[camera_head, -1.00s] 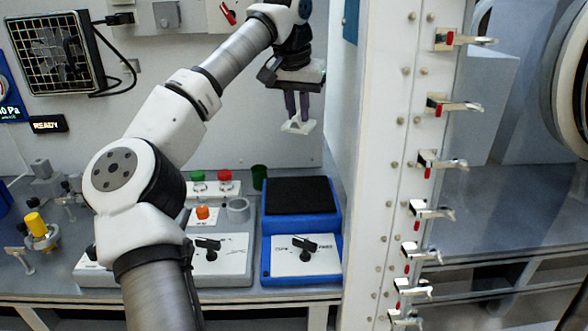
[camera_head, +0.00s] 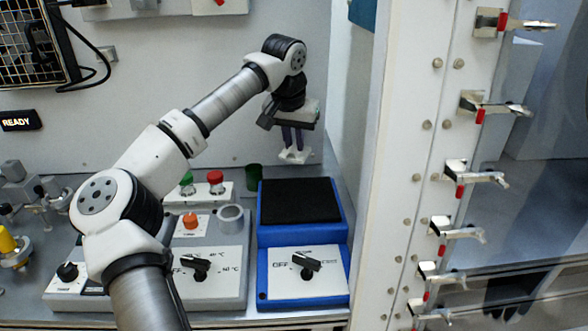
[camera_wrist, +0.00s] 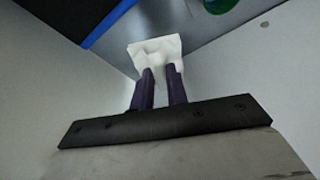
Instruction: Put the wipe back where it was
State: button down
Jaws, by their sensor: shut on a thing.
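The wipe (camera_head: 294,156) is a small white crumpled piece at the tips of my gripper (camera_head: 294,148). In the wrist view the wipe (camera_wrist: 157,53) shows between and beyond the two dark purple fingers of my gripper (camera_wrist: 160,75). My gripper is shut on the wipe and points down. It holds the wipe in the air, in front of the back wall and, in the head view, just above the black-topped blue unit. The place where the wipe lay before cannot be told from these frames.
The blue unit (camera_head: 265,255) with a black pad (camera_head: 299,200) and a dial stands on the bench. A dark green cup (camera_head: 254,177), a grey ring (camera_head: 230,218) and a grey dial unit (camera_head: 228,262) are to its left. A white post with latches (camera_head: 420,150) rises at the right.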

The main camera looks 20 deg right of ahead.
aim_at(291, 148)
jog(key=shift+f+p, duration=0.3)
jog(key=shift+f, duration=3.6)
jog(key=shift+f, duration=0.1)
jog(key=c, duration=1.4)
grip_release()
jog(key=b+v, duration=0.1)
jog(key=v, duration=1.1)
